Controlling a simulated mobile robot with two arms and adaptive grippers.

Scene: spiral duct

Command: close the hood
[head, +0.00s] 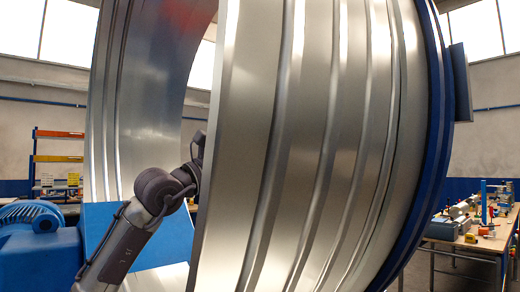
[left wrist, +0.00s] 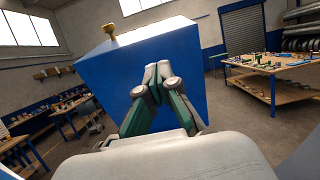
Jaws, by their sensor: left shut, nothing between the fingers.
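A large ribbed silver duct (head: 300,150) fills the middle of the head view, with a dark blue ring (head: 436,110) along its right side. My left arm comes in from the lower left and its far end passes behind the duct's edge, which hides the gripper there. In the left wrist view my left gripper (left wrist: 157,82) is shut and empty, its fingertips in front of a blue box-like panel (left wrist: 120,80) with a brass knob (left wrist: 110,32) on top. I cannot tell whether they touch, or whether this panel is the hood. My right gripper is not in view.
A blue motor (head: 30,218) and a blue block (head: 155,240) stand at the lower left. A workbench with tools (head: 470,235) is at the right. The left wrist view shows another bench (left wrist: 270,68) with open floor before it.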

